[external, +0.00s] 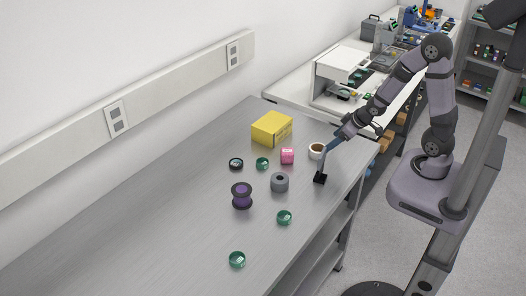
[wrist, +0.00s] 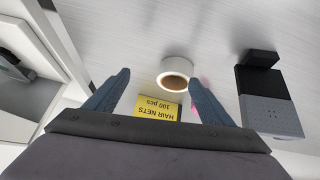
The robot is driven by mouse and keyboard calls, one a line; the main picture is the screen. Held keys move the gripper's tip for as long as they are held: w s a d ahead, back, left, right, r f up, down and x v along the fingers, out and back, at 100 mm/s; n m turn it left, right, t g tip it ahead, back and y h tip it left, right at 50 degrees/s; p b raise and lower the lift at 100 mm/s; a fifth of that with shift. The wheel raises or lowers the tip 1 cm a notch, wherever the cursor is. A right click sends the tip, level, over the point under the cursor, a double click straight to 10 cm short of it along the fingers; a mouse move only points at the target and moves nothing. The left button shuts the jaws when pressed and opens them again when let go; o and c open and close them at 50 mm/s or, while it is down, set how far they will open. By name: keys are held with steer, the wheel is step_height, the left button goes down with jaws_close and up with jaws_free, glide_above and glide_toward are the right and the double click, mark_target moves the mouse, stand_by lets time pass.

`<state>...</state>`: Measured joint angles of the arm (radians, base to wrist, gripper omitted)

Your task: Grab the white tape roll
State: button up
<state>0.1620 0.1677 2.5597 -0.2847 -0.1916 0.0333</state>
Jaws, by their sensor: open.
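The white tape roll (external: 316,149) stands on the grey bench near its right edge, with a brown inner core. In the wrist view, the white tape roll (wrist: 178,67) lies ahead, between the lines of the two fingers. My gripper (external: 331,146) is just right of the roll in the external view. In the wrist view, my gripper (wrist: 160,76) has its two blue-grey fingers spread wide with nothing held between them.
A black and grey object (wrist: 266,90) is right of the roll; its black part (external: 320,178) shows at the bench edge. A pink item (external: 287,156), a yellow hair nets box (external: 271,128), a grey roll (external: 279,182) and a purple spool (external: 241,196) are left. The bench's near left is clear.

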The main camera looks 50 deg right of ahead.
mark_target(318, 149)
steer(key=w+n+t+y+p, duration=0.1)
steer(key=w+t, duration=0.1)
steer(key=w, duration=0.1)
steer(key=shift+a+p, duration=0.1)
steer(key=shift+p, duration=0.2)
steer(key=shift+w+a+r+t+y+p, duration=0.3)
steer(key=shift+w+t+y+p, duration=0.25)
steer(key=shift+t, duration=0.25)
steer(key=shift+s+a+f+n+t+y+p, duration=0.2)
steer(key=shift+a+n+t+y+p, duration=0.1)
steer(key=shift+a+t+y+p, duration=0.35)
steer(key=shift+s+a+f+t, duration=0.15)
steer(key=shift+s+f+t, duration=0.4)
steer(key=shift+s+f, duration=0.6)
steer(key=shift+s+f+m+t+h+p, duration=0.3)
steer(key=shift+s+f+m+p, duration=0.1)
steer(key=shift+s+f, duration=0.15)
steer(key=shift+w, duration=0.15)
steer(key=shift+p+x, duration=0.9)
steer(key=shift+x, duration=1.5)
